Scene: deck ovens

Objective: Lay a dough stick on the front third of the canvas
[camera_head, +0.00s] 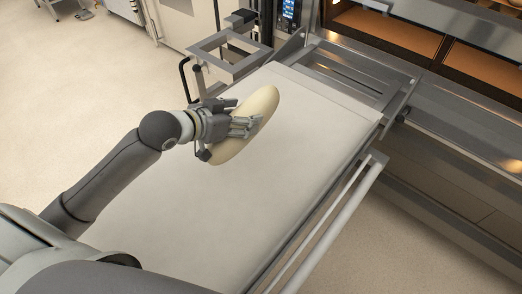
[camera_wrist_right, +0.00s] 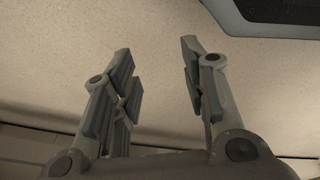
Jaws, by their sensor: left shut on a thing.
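A long pale dough stick (camera_head: 262,101) shows in the head view over the far part of the canvas (camera_head: 230,215). My left gripper (camera_head: 243,126) is shut on the dough stick near its middle. The stick lies slantwise, its far end toward the upper right. I cannot tell whether it touches the canvas or hangs just above it. The canvas is a pale, flat, otherwise bare cloth on a long loader. My right gripper (camera_wrist_right: 157,85) shows in the right wrist view with its fingers wide apart and nothing between them.
A metal frame (camera_head: 228,55) stands at the loader's far left corner. Deck ovens (camera_head: 400,35) with lit chambers and a steel ledge are at the right. A pale rail (camera_head: 330,235) runs along the loader's right side.

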